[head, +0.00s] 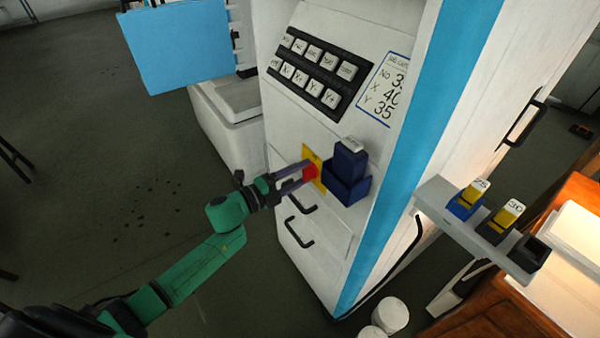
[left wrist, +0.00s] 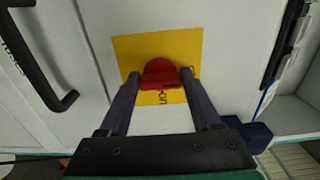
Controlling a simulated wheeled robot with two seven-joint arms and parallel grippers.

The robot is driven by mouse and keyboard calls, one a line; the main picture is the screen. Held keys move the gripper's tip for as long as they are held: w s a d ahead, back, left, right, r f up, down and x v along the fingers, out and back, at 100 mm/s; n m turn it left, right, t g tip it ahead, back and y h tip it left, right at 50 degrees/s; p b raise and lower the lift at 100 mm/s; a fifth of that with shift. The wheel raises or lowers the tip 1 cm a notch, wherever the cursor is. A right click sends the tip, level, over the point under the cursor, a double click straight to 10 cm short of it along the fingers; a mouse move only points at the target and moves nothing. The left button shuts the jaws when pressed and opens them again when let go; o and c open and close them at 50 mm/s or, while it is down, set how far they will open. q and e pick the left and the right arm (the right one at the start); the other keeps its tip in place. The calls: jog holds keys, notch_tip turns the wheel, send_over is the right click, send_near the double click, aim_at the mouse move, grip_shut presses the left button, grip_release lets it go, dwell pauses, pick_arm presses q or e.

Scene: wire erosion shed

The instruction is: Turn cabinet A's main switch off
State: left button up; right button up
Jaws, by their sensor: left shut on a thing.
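The main switch is a red knob (head: 310,172) on a yellow plate (head: 314,161) on the front of the white cabinet (head: 275,120). My left gripper (head: 308,176) is shut on the red knob, with one finger on each side. In the left wrist view the knob (left wrist: 160,74) sits between the two fingertips, in front of the yellow plate (left wrist: 130,54). Lettering on the plate is partly hidden by the knob and fingers, so the switch's setting cannot be read. My right gripper is not in view.
A dark blue holder (head: 346,180) with a labelled block is mounted just right of the switch. A keypad (head: 318,70) is above. Black handles (head: 299,233) are below. A shelf (head: 470,228) with labelled blocks stands at right.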

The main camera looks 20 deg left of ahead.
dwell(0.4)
pick_arm(q)
jog(key=o, duration=1.4)
jog(key=b+v, duration=0.2)
jog(key=v, duration=1.2)
jog(key=shift+s+a, duration=0.1)
jog(key=shift+s, duration=0.15)
